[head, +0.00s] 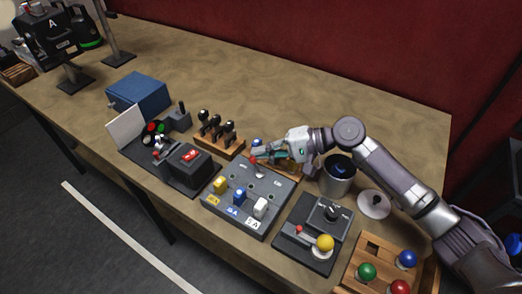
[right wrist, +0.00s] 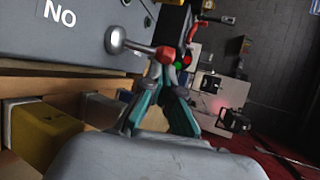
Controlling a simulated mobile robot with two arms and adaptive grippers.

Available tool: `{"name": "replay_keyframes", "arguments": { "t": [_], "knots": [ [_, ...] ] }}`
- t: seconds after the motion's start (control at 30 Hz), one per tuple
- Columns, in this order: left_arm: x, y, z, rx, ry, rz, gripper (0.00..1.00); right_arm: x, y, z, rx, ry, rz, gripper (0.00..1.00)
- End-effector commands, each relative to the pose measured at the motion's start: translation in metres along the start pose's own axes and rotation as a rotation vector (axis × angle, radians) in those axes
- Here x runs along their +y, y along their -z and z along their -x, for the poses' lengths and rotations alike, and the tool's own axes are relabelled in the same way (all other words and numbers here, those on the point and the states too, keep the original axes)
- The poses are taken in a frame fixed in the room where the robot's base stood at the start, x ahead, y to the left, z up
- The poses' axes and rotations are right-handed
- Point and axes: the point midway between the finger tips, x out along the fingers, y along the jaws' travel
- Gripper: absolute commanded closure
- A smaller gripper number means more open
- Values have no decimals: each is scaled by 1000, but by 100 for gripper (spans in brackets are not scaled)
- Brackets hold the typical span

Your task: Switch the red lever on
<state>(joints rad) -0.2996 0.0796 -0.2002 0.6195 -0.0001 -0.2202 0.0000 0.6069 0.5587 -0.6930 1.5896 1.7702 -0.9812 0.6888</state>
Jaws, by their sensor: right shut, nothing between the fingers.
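The grey control panel (head: 237,211) sits mid-table in the head view, with yellow, blue and white blocks along its front. A small red lever tip (head: 252,160) shows at its back edge. My right gripper (head: 262,154) is shut and empty, its fingertips right by that red tip. Contact cannot be told. The panel label (right wrist: 60,12) reads upside down as ON. My left gripper is out of view.
A wooden stand with several black knobs (head: 217,135) is left of my gripper. A grey pot (head: 338,178) stands under my right arm, with a lid (head: 374,204) beside it.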

Motion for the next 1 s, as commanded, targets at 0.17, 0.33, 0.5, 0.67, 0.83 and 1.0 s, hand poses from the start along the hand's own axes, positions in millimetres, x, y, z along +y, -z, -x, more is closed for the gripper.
{"name": "replay_keyframes", "arguments": {
  "t": [0.17,0.33,0.5,0.67,0.83,1.0],
  "knots": [
    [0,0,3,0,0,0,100,0,-1,2,-1,0,0,100],
    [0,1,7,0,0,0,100,0,-3,5,-1,0,-1,100],
    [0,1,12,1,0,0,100,2,-6,10,-3,0,-3,100],
    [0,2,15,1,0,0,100,4,-8,13,-3,0,-2,100],
    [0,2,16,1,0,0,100,7,-9,15,-5,-2,-1,100],
    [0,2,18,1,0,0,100,8,-10,17,-5,-1,-1,100]
  ]
}}
